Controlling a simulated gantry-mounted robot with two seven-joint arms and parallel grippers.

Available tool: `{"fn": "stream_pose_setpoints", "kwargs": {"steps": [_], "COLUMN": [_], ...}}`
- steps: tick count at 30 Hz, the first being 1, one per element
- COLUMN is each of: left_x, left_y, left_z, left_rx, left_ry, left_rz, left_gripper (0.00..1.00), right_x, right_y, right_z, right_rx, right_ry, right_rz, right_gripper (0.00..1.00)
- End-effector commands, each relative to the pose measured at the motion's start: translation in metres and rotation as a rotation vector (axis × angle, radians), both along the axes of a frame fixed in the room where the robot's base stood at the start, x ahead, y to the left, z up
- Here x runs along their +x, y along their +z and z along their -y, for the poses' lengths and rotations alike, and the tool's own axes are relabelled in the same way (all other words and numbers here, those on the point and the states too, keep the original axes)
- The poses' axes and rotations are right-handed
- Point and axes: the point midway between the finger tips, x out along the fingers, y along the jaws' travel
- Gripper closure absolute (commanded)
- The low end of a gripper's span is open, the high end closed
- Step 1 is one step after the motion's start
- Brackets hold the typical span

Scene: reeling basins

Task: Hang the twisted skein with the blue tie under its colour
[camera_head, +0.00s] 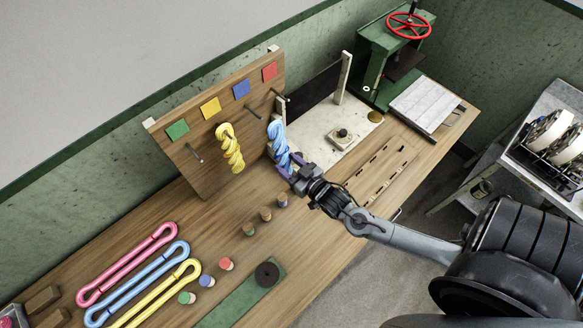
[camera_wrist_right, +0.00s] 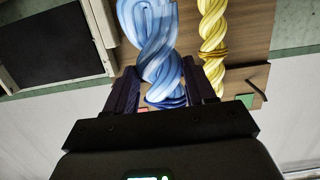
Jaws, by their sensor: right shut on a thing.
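The twisted blue skein (camera_head: 279,143) hangs upright in front of the right part of the peg board (camera_head: 222,166). My right gripper (camera_head: 292,172) is shut on its lower end. In the right wrist view the skein (camera_wrist_right: 158,45) runs up between the fingers, with a darker blue tie (camera_wrist_right: 166,103) near the fingers. The board bears green (camera_head: 177,130), yellow (camera_head: 210,107), blue (camera_head: 241,89) and red (camera_head: 269,71) squares with pegs below. The peg below the blue square (camera_head: 254,111) looks bare; whether the skein touches any peg is unclear. My left gripper is out of view.
A twisted yellow skein (camera_head: 230,148) hangs below the yellow square, left of the blue one. Untwisted pink (camera_head: 125,265), blue (camera_head: 138,284) and yellow (camera_head: 158,295) skeins lie on the table. Several small capped pots stand near a green mat (camera_head: 240,299). A green press (camera_head: 378,60) stands behind.

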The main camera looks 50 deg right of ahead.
Motion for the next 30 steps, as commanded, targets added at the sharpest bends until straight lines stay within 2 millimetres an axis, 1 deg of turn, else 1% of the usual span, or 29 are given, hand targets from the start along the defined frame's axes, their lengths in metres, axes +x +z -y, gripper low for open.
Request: {"fn": "stream_pose_setpoints", "kwargs": {"steps": [1, 15, 30], "left_x": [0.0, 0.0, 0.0], "left_y": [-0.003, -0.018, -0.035], "left_z": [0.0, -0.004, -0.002], "left_rx": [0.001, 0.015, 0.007], "left_ry": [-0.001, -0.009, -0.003], "left_rz": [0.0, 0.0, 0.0], "left_gripper": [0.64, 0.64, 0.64], "right_x": [0.003, 0.027, 0.051], "right_y": [-0.001, -0.002, -0.005], "right_z": [0.0, 0.002, 0.004], "right_rx": [0.0, -0.002, 0.0], "right_ry": [0.0, 0.001, 0.001], "right_rz": [0.003, 0.002, 0.001], "right_gripper": [0.77, 0.77, 0.77]}}
